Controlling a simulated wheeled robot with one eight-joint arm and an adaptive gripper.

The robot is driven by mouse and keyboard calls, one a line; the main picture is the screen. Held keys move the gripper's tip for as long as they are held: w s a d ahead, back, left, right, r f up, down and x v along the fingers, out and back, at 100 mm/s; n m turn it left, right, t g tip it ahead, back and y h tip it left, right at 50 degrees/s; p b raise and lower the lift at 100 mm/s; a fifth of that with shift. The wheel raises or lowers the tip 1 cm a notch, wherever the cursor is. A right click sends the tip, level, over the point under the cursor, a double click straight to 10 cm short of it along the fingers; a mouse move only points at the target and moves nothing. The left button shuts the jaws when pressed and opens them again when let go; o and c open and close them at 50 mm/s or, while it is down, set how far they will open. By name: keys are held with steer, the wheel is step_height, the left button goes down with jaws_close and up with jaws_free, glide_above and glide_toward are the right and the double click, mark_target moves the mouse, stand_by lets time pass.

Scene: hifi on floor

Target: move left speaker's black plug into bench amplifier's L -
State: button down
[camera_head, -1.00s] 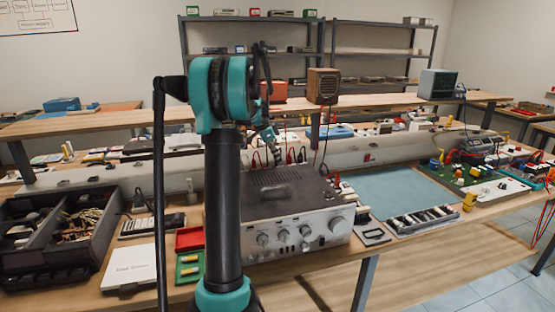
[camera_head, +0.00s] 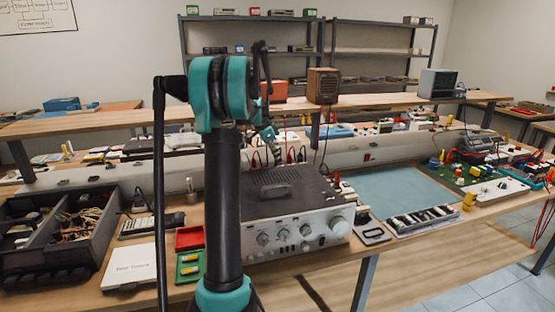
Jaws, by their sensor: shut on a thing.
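The bench amplifier (camera_head: 290,232) stands on the front bench, its silver knobbed face toward me and its dark vented top partly behind my arm. Its rear sockets, L - among them, are hidden. Red and black leads (camera_head: 290,156) rise behind it. My gripper (camera_head: 277,151) is small in view, pointing down behind the amplifier's rear edge. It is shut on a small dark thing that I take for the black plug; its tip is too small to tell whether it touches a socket. A brown wooden speaker (camera_head: 323,86) sits on the raised shelf with a dark cable hanging down.
A black divided bin (camera_head: 50,262), a white box (camera_head: 131,268) and red and green trays (camera_head: 189,238) lie left of the amplifier. A blue-grey mat (camera_head: 402,192) lies to its right, with a green circuit board (camera_head: 462,176) beyond. A grey rail runs behind the amplifier.

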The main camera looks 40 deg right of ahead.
steer(key=c, duration=1.4)
jaws_free()
steer(key=shift+c, duration=0.2)
